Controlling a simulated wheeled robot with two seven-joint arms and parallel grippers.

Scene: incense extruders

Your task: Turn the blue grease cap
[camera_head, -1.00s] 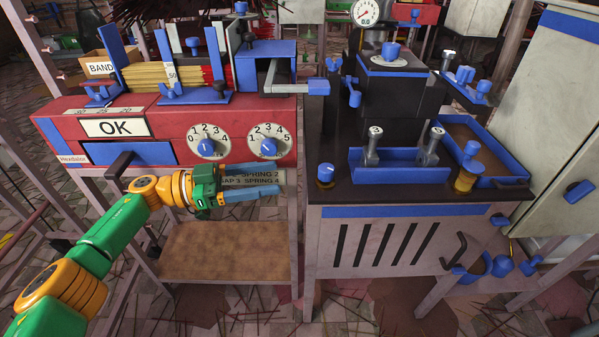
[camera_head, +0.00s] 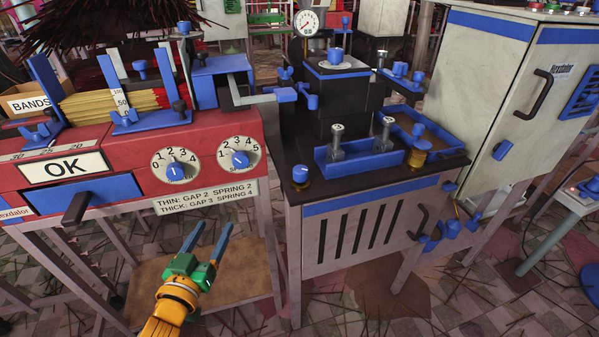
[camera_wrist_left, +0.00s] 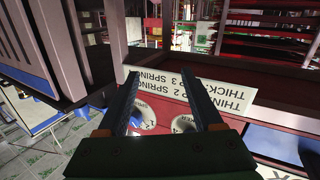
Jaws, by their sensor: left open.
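A small blue cap on a brass base (camera_head: 301,175) stands upright at the front left corner of the black-topped machine bench. A second blue-topped brass piece (camera_head: 418,157) stands near the bench's right side; I cannot tell which is the grease cap. My left gripper (camera_head: 208,236) is open and empty, in front of the red machine, left of the bench and lower than both caps. In the left wrist view its two fingers (camera_wrist_left: 161,105) stand apart with the upside-down sign and dials beyond them; no cap is clear there. My right gripper is out of view.
The red machine (camera_head: 110,207) has two dials and a black-handled blue drawer (camera_head: 88,200). A blue tray (camera_head: 365,162) with two metal plungers lies between the brass pieces. A brown shelf (camera_head: 240,268) is below my gripper. A grey cabinet (camera_head: 500,90) stands right.

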